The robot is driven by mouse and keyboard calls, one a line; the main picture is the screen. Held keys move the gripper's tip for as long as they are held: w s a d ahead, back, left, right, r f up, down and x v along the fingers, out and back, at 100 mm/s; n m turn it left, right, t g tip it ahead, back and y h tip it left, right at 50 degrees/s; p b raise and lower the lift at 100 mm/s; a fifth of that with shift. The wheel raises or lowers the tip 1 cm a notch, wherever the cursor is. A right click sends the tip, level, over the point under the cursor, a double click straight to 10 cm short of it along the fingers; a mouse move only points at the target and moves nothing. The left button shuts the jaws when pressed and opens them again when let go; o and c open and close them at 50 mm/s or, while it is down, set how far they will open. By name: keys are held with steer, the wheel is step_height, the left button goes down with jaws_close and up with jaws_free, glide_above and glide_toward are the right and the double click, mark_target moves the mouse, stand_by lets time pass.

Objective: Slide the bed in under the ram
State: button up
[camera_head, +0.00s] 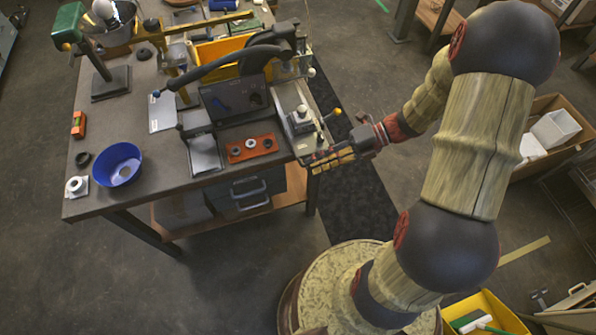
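A dark bench press (235,98) with long curved black levers stands on the workbench. Its ram is not clearly made out beneath the levers. I cannot tell for sure which part is the bed. A grey metal plate (205,155) lies in front of the press, and an orange strip with several round parts (252,147) lies to its right. My gripper (322,162) is at the bench's right front edge, close to this plate. Its fingertips are too small to read, and contact is unclear.
A blue bowl (117,164), a white ring part (77,186) and an orange-red block (79,125) are at the left. A yellow bin (222,50) and green-headed lamp (69,24) stand behind. Open floor lies right of the bench; a cardboard box (550,140) is farther right.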

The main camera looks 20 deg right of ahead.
mark_target(303, 165)
steer(key=w+d+f+m+t+y, duration=0.2)
steer(key=w+d+f+m+t, duration=0.15)
steer(key=f+m, duration=0.4)
steer(key=shift+m, duration=0.85)
steer(key=a+b, duration=0.1)
steer(key=a, duration=0.1)
steer(key=a+b, duration=0.1)
steer(key=a, duration=0.1)
steer(key=w+a+b, duration=0.1)
steer(key=a, duration=0.1)
steer(key=shift+a, duration=0.1)
steer(key=shift+w+a, duration=0.3)
steer(key=shift+a, duration=0.4)
steer(key=shift+c, duration=1.2)
steer(key=c, duration=0.4)
steer(key=shift+f, duration=0.1)
jaws_close()
